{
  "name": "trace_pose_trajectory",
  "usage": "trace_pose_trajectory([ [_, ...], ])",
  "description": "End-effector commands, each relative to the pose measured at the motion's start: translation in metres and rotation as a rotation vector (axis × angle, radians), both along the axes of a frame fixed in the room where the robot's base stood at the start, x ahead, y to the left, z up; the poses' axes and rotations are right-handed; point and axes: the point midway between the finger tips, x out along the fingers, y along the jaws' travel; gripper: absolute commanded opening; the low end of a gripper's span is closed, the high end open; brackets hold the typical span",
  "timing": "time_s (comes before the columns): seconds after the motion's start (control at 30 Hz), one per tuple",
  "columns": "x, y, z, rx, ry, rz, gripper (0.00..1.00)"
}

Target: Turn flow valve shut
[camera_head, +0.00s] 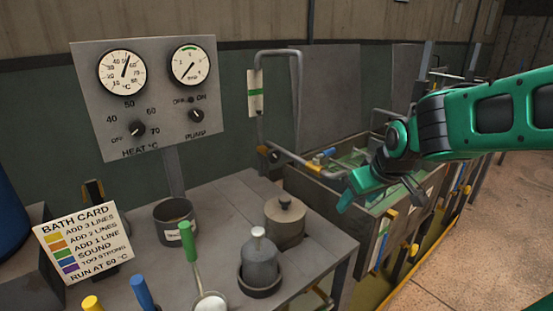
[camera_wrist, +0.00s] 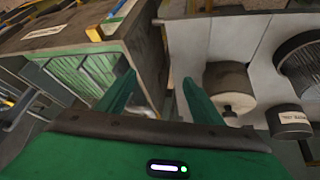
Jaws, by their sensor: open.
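A grey pipe (camera_head: 290,154) comes from the wall and reaches over the bath tank (camera_head: 350,188). It has a dark round fitting (camera_head: 267,153) near the wall and a yellow band with a blue piece (camera_head: 323,156) near its end. I cannot tell which of these is the flow valve or how it is turned. My gripper (camera_head: 384,190) hangs over the tank, right of the pipe end and apart from it. In the wrist view my gripper (camera_wrist: 160,92) has its green fingers spread, with nothing between them. The pipe's valve is not clear there.
A gauge panel (camera_head: 150,85) has HEAT and PUMP knobs. The bench holds a lidded pot (camera_head: 285,222), also in the wrist view (camera_wrist: 229,80), a grey bell-shaped weight (camera_head: 259,258), a dark mug (camera_head: 174,218) and a bath card (camera_head: 83,243). Colored handles line the tank's side.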

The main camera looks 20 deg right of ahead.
Motion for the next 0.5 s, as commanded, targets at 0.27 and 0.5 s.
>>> trace_pose_trajectory([
  [0.27, 0.118, 0.064, 0.012, -0.145, -0.334, 0.345, 0.61],
  [0.5, 0.178, 0.098, 0.014, -0.278, -0.574, 0.497, 0.61],
])
